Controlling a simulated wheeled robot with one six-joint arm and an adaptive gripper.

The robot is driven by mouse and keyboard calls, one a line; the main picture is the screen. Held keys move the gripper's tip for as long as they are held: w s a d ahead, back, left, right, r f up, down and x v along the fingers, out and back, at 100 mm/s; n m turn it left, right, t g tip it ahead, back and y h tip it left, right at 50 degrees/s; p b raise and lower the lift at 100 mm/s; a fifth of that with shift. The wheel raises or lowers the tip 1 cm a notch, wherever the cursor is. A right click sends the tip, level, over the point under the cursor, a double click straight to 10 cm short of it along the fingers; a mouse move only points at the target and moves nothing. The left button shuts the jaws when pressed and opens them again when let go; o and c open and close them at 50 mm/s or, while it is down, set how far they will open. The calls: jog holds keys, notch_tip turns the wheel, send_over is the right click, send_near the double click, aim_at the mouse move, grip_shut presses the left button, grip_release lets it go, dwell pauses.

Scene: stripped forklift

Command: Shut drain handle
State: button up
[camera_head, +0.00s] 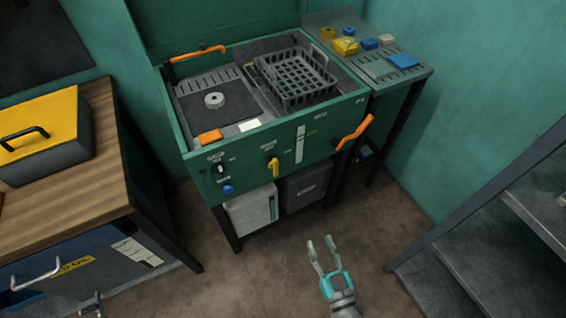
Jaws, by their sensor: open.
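A green wash station (325,148) stands against the back wall on a dark frame. An orange lever (354,132) sticks out at the right end of its front, tilted up to the right. A small yellow handle (273,166) hangs down on the front panel, left of the lever. I cannot tell for sure which of the two is the drain handle. My gripper (321,244) is open and empty over the floor, in front of the station and below both handles. It is apart from everything.
A black basket (296,80) sits in the station's basin. A grey bin (250,212) and a dark bin (304,188) stand underneath. A wooden bench (70,195) is at the left, metal shelving (490,235) at the right. The floor between is clear.

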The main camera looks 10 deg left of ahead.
aim_at(276, 166)
jog(key=w+a+y, duration=0.1)
jog(key=w+a, duration=0.4)
jog(key=w, duration=0.3)
jog(key=w+a+n+g+y, duration=0.1)
jog(key=w+a, duration=0.4)
jog(key=w, duration=0.3)
jog(key=w+a+n, duration=0.1)
jog(key=w+a, duration=0.4)
jog(key=w, duration=0.4)
jog(key=shift+w+a+r+g+y, duration=0.1)
jog(key=shift+a+r+g+y, duration=0.1)
jog(key=shift+a+g+y, duration=0.15)
grip_shut()
